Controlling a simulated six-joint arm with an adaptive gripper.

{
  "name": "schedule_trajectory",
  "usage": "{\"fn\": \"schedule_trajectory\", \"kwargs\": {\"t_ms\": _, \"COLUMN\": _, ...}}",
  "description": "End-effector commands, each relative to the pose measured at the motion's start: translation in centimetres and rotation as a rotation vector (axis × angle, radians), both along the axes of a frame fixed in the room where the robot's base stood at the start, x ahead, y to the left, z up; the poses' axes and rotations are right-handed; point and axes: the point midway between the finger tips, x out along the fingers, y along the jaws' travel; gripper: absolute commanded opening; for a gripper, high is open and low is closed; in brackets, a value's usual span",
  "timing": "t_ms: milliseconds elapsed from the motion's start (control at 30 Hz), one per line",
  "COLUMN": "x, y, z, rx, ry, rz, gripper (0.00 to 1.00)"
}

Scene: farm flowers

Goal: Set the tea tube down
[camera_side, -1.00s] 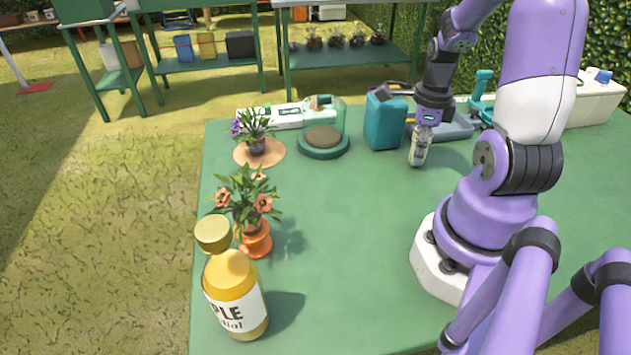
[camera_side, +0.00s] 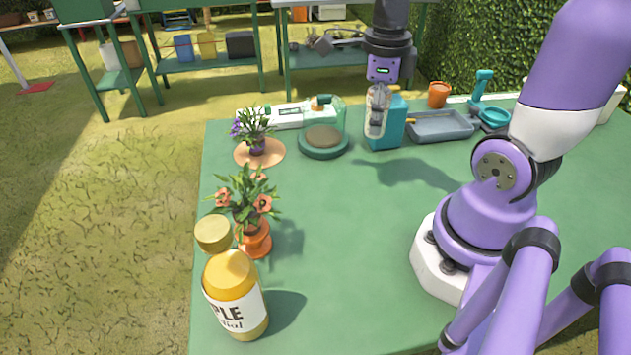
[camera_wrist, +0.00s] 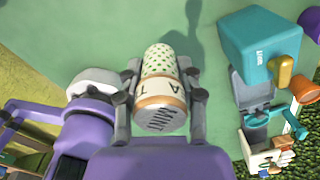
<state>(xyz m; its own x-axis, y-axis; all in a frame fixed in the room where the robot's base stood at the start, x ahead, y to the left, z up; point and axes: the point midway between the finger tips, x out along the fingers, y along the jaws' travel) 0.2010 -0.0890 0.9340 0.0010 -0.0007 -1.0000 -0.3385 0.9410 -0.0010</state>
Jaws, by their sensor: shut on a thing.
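The tea tube (camera_wrist: 160,82) is a short cylinder with a white, green-dotted upper part, a tan band with letters and a grey end reading "MINT". My gripper (camera_wrist: 165,92) is shut on it, with a finger on each side. In the side view my gripper (camera_side: 378,112) points down and holds the tube up, apparently clear of the green table (camera_side: 330,220).
A glass dome on a green base (camera_side: 324,148) stands left of my gripper. Potted flowers (camera_side: 255,238) and a yellow bottle (camera_side: 235,295) line the left edge. The table's middle is clear.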

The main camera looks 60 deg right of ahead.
Motion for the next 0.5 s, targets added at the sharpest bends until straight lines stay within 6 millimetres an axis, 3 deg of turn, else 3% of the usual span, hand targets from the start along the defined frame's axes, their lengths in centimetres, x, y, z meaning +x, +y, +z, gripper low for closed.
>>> {"fn": "schedule_trajectory", "kwargs": {"t_ms": 167, "x": 5.8, "y": 3.1, "z": 0.4, "rx": 0.000, "ry": 0.002, "rz": 0.333, "gripper": 0.01}}
{"fn": "schedule_trajectory", "kwargs": {"t_ms": 300, "x": 10.3, "y": 6.9, "z": 0.0, "rx": -0.001, "ry": 0.002, "rz": 0.626, "gripper": 0.01}}
{"fn": "schedule_trajectory", "kwargs": {"t_ms": 500, "x": 13.4, "y": 11.1, "z": -0.9, "rx": -0.003, "ry": -0.001, "rz": 0.876, "gripper": 0.01}}
